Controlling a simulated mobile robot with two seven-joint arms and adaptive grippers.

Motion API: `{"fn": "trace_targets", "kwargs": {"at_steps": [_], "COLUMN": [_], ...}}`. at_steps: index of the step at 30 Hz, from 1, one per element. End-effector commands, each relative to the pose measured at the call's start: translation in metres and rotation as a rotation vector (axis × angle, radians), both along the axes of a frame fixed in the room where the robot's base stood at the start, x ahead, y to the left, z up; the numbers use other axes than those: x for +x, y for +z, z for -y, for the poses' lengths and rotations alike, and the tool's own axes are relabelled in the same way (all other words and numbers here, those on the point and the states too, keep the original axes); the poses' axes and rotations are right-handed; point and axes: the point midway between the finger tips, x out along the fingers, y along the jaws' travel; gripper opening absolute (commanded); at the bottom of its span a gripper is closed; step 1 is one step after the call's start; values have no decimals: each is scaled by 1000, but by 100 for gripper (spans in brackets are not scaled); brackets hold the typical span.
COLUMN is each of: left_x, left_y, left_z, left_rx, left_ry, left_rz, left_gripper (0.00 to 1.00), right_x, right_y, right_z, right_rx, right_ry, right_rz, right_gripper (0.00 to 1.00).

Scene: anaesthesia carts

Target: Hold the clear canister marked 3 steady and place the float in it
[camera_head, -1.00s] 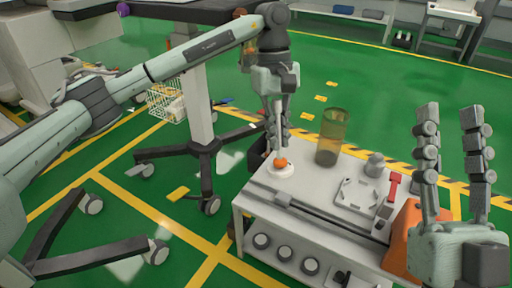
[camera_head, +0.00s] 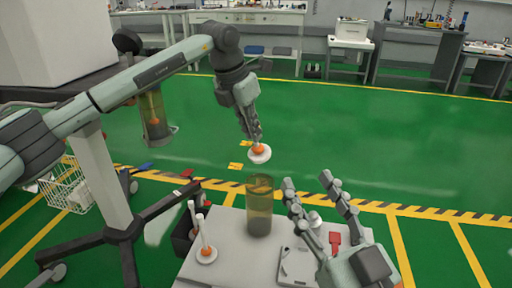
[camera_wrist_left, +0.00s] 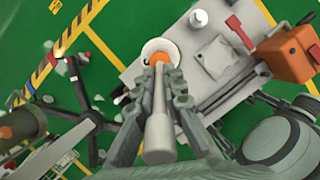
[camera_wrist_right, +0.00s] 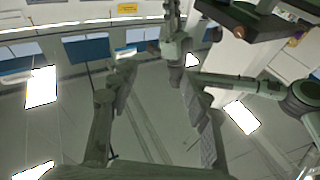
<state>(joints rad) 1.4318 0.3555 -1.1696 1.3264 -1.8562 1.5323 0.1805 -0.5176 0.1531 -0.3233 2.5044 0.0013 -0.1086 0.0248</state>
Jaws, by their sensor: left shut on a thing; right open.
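The float (camera_head: 259,153), a white disc with an orange hub, hangs from my left gripper (camera_head: 256,138), which is shut on its stem. It also shows in the left wrist view (camera_wrist_left: 158,48), disc beyond the fingertips. The amber see-through canister (camera_head: 259,208) stands upright on the white cart top. The float is above its open mouth, apart from it; no marking is readable. My right gripper (camera_head: 307,181) is open, just right of the canister, with no clear contact.
A similar white float-like piece with a stem (camera_head: 206,254) stands on the cart's left part. A grey plate (camera_head: 298,265) and a red part (camera_head: 335,241) lie right of the canister. Another amber canister (camera_head: 155,118) hangs on the machine at left.

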Motion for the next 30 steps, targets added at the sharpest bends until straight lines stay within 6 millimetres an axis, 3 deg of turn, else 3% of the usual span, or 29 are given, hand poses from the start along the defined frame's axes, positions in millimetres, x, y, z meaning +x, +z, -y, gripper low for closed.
{"fn": "trace_targets", "kwargs": {"at_steps": [1, 5, 10, 21, 30], "left_x": [0, 0, 0, 0, 0], "left_y": [1, 1, 1, 1, 1], "left_z": [0, 0, 0, 0, 0], "left_rx": [0, -1, 0, 0, -1], "left_ry": [2, 3, 2, 1, 1], "left_rz": [1, 1, 1, 1, 1], "left_gripper": [0, 0, 0, 0, 0], "right_x": [3, 21, 56, 131, 175], "right_y": [-4, -25, -69, -150, -181], "right_z": [-1, -6, -16, -19, -7], "right_rx": [27, 194, 578, 1525, 2267], "right_ry": [13, 87, 211, 245, 25], "right_rz": [-20, -142, -429, -1104, -1493], "right_gripper": [57, 74, 93, 93, 93]}}
